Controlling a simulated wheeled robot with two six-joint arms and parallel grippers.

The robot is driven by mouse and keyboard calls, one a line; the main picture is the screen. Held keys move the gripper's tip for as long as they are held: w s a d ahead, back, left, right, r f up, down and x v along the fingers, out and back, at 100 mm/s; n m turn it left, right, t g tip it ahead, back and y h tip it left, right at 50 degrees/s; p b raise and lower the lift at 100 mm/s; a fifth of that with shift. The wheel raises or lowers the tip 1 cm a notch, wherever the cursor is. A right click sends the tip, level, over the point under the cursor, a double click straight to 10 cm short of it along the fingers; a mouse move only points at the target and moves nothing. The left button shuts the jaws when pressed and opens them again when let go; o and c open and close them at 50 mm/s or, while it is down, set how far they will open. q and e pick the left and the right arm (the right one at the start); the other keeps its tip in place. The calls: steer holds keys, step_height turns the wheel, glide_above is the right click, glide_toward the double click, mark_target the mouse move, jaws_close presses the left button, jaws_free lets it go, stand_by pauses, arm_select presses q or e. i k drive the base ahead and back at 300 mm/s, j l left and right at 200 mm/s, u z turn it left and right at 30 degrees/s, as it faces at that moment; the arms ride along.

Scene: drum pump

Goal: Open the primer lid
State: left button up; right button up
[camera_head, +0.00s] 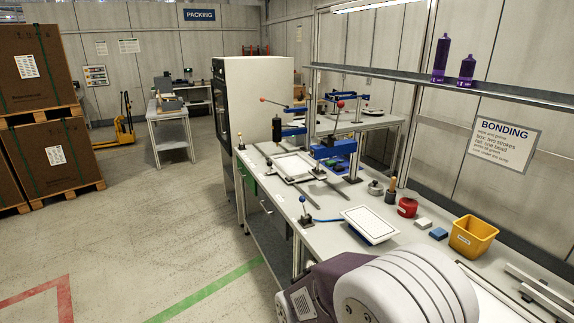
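No container carries a readable primer label. A small squat metal pot (375,188) with a knob on its top stands on the workbench (335,235), right of the blue clamp fixture. A red round container (407,207) stands to its right; its top looks dark. I cannot tell which of them holds the primer, or whether either lid is open. A dark upright object with a wooden-coloured top (391,189) stands between them. Neither of my grippers is in view; a purple and white rounded body, probably mine, fills the lower foreground.
A white tray (369,225), a yellow bin (471,237), a blue block (438,233) and a white block (423,223) lie on the bench. Blue clamps (333,149) stand farther back. Two purple bottles stand on the shelf (440,87) above. Open floor is on the left.

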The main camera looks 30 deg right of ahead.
mark_target(375, 185)
steer(key=i+j+z, duration=0.1)
steer(key=i+z, duration=0.3)
steer(key=i+j+z, duration=0.25)
steer(key=i+z, duration=0.2)
steer(key=i+j+z, duration=0.65)
steer(key=j+z, duration=0.15)
